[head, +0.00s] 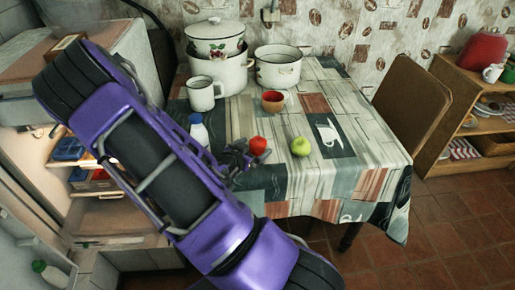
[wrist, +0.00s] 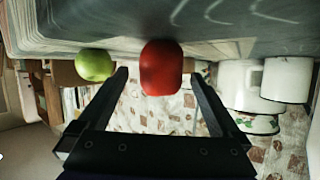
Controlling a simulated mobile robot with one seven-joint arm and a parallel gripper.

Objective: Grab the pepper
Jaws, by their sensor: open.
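The red pepper (head: 259,146) stands on the patterned tablecloth near the table's front left part. In the wrist view, which is upside down, the pepper (wrist: 161,68) appears centred between the fingertips. My gripper (head: 240,156) is just left of the pepper in the head view, low over the table. In the wrist view my gripper (wrist: 160,76) is open, with a gap on both sides of the pepper. Whether the fingertips reach past the pepper's near side is hard to tell.
A green apple (head: 301,146) lies right of the pepper. A white bottle (head: 199,131) with a blue cap stands to the left. A white mug (head: 201,94), a small bowl (head: 273,101) and pots (head: 278,70) stand behind. The table's right part (head: 375,150) is clear.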

